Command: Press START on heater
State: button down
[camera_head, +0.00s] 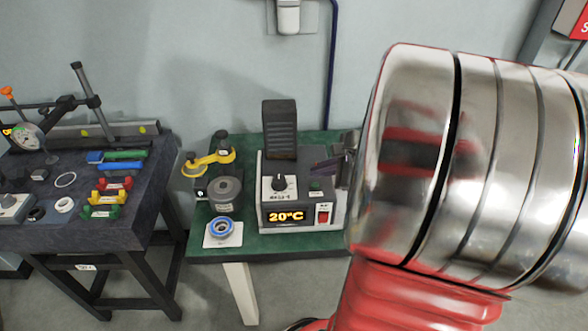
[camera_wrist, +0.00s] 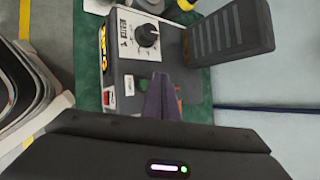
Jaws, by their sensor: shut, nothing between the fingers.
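The heater (camera_head: 299,190) is a grey box on the green-topped table, with a black upright block (camera_head: 279,128) behind. Its panel has a black knob (camera_head: 279,183), an orange display (camera_head: 286,216) reading 20°C and a red switch (camera_head: 323,213). A small green START button (camera_head: 316,184) is right of the knob. My gripper (camera_head: 324,168) is shut and empty, just behind and above the button.
Left of the heater are a grey round part (camera_head: 225,188), a yellow-armed fixture (camera_head: 213,160) and a blue ring (camera_head: 222,228) on a white plate. A dark bench (camera_head: 135,190) with tools stands further left. The black block rises close to my fingers.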

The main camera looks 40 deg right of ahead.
jog(key=shift+f, duration=0.7)
jog(key=shift+f, duration=0.15)
dwell(1.5)
jog(key=shift+f, duration=0.25)
jog(key=shift+f, duration=0.35)
dwell(1.0)
jog(key=shift+r, duration=0.8)
jog(key=shift+r, duration=0.1)
notch_tip(320, 180, up, 5)
jog(key=shift+f, duration=0.1)
dwell(0.6)
